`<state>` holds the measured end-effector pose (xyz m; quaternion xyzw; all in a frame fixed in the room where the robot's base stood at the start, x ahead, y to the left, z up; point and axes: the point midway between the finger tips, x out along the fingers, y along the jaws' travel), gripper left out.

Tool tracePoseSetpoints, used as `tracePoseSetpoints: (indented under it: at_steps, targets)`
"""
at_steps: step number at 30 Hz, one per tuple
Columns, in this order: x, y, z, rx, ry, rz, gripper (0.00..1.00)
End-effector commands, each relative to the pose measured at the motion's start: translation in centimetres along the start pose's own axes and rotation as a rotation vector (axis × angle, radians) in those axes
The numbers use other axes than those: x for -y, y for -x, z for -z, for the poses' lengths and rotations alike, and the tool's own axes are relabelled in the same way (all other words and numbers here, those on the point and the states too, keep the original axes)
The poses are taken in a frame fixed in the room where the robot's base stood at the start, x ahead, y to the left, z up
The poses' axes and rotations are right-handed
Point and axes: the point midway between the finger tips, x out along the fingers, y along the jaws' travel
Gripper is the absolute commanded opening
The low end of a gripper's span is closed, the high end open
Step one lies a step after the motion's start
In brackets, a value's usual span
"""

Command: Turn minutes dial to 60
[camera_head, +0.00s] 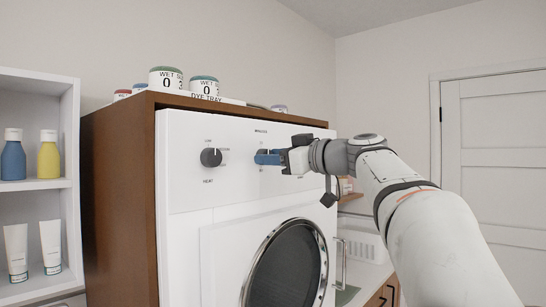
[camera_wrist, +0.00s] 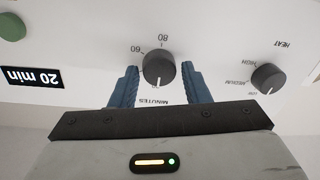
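The minutes dial (camera_wrist: 158,68) is a dark round knob on the white front panel (camera_head: 185,134) of the machine. The wrist view shows it upside down, with its white pointer mark toward the MINUTES label and the numbers 60 and 80 on the opposite side. Other scale marks are hidden by my fingers. My gripper (camera_wrist: 160,84) has its blue fingers on either side of the dial, with a small gap seen at each side. In the head view my gripper (camera_head: 268,157) is at the panel and hides most of the dial. A black display (camera_wrist: 35,76) reads 20 min.
The heat dial (camera_head: 211,157) is beside the minutes dial on the same panel. A green button (camera_wrist: 12,27) lies beyond the display. A round dark door (camera_head: 289,265) is below. Tins (camera_head: 166,79) stand on top of the wooden cabinet (camera_head: 118,195).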

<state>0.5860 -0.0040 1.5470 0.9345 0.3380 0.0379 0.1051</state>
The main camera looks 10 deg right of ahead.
Motion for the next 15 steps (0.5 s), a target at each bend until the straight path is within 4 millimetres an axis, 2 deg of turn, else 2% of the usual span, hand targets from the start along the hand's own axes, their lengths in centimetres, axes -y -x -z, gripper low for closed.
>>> tracePoseSetpoints:
  at_steps: [2, 11, 15]
  targets:
    - [-0.01, 0.02, 0.00, 0.000, 0.000, 0.000, 0.36]
    - [-0.02, 0.04, -0.01, 0.000, 0.000, 0.000, 0.11]
    - [0.07, -0.01, -0.03, 0.001, -0.003, -0.001, 0.10]
